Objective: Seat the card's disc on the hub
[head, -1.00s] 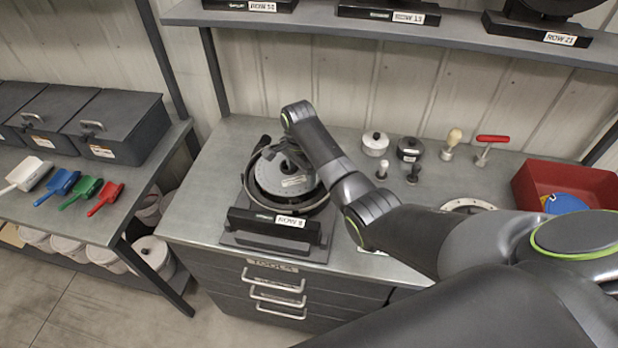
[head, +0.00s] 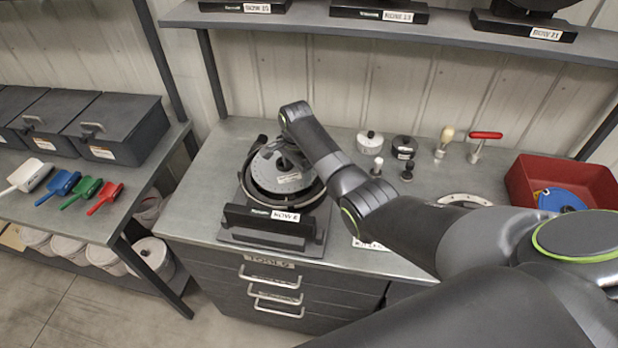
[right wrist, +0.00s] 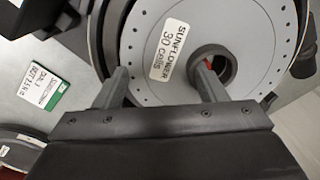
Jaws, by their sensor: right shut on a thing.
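The grey disc (head: 264,174), with a ring of small holes, is inside or just over the round dark seed meter (head: 238,214) tagged ROW 6. Its label reads SUNFLOWER 30 cells in the right wrist view (right wrist: 240,30). My right gripper (right wrist: 162,74) is shut on the disc, one finger near the outer rim and one at the centre bore. A bit of red shows inside the bore; the hub is mostly hidden, and I cannot tell whether the disc is fully down. A white and green card (right wrist: 43,86) lies on the counter. My left gripper is out of view.
On the counter to the right stand a white pot (head: 369,141), a black pot (head: 404,147), a brush (head: 443,143), a red-handled tool (head: 484,143) and a red bin (head: 575,178) with a blue disc (head: 562,200). A shelf (head: 400,27) with other meters hangs above.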

